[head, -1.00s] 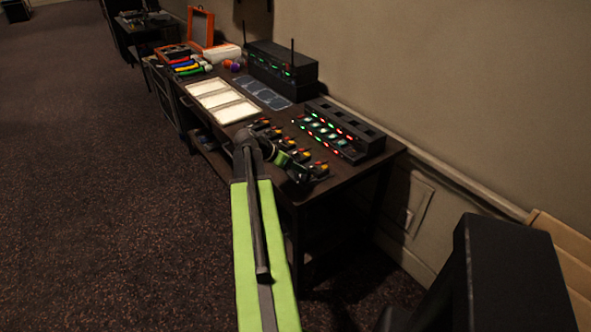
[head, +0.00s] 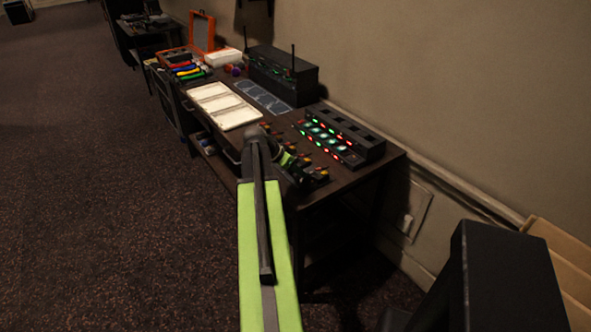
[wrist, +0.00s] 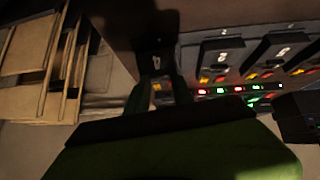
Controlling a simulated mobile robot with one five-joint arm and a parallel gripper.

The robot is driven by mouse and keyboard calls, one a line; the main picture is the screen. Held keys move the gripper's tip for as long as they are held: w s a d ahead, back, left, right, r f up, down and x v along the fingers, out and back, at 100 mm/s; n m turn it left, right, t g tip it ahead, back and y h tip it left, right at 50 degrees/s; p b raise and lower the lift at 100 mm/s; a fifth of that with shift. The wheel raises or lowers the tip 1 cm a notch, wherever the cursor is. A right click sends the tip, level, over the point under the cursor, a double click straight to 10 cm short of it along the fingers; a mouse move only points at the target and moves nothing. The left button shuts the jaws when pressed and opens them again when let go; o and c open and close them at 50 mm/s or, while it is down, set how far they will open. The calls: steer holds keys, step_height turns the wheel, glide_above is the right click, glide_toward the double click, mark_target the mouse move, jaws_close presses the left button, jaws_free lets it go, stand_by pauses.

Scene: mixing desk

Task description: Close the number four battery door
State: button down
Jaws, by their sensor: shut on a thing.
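Several dark beltpack-like units with red and yellow parts (head: 318,174) lie in a row along the front right edge of the desk; my arm hides part of the row. My green gripper (head: 291,161) is at this row. In the wrist view, my gripper's two fingers (wrist: 163,92) straddle the end unit and are shut on its dark door flap (wrist: 155,61), which bears a small pale mark I read doubtfully as a 4. Two neighbouring units with numbered flaps (wrist: 223,46) lie to the right. The door's exact angle is too dark to tell.
A charger rack with red and green lights (head: 332,137) stands behind the row. White trays (head: 222,106) and a black receiver with antennas (head: 283,77) are farther along the desk. A black box (head: 507,275) stands at the lower right. Carpet at left is clear.

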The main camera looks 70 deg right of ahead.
steer(key=shift+s+d+r+t+y+p, duration=0.25)
steer(key=shift+d+r+t+y+p, duration=0.2)
steer(key=shift+d+y+p, duration=0.35)
steer(key=shift+s+d+f+t+y+p, duration=0.15)
steer(key=shift+s+d+t+y+p, duration=0.15)
steer(key=shift+y+p, duration=0.25)
steer(key=shift+s+d+f+t+y+p, duration=0.15)
steer(key=shift+d+t+y+p, duration=0.25)
steer(key=shift+y+p, duration=0.15)
steer(key=y, duration=0.1)
steer(key=s+d+f+t+y, duration=0.1)
steer(key=y, duration=0.1)
steer(key=shift+d+t, duration=0.25)
steer(key=shift+d, duration=0.05)
steer(key=shift+s+d+f+m+t+y+b, duration=0.15)
steer(key=shift+s+d+f+t+y+b, duration=0.1)
steer(key=shift+t+y+b, duration=0.25)
steer(key=shift+s+d+f+m+t+y+b, duration=0.2)
steer(key=shift+f+t+y+b, duration=0.1)
steer(key=shift+y+b, duration=0.25)
steer(key=c, duration=1.1)
jaws_free()
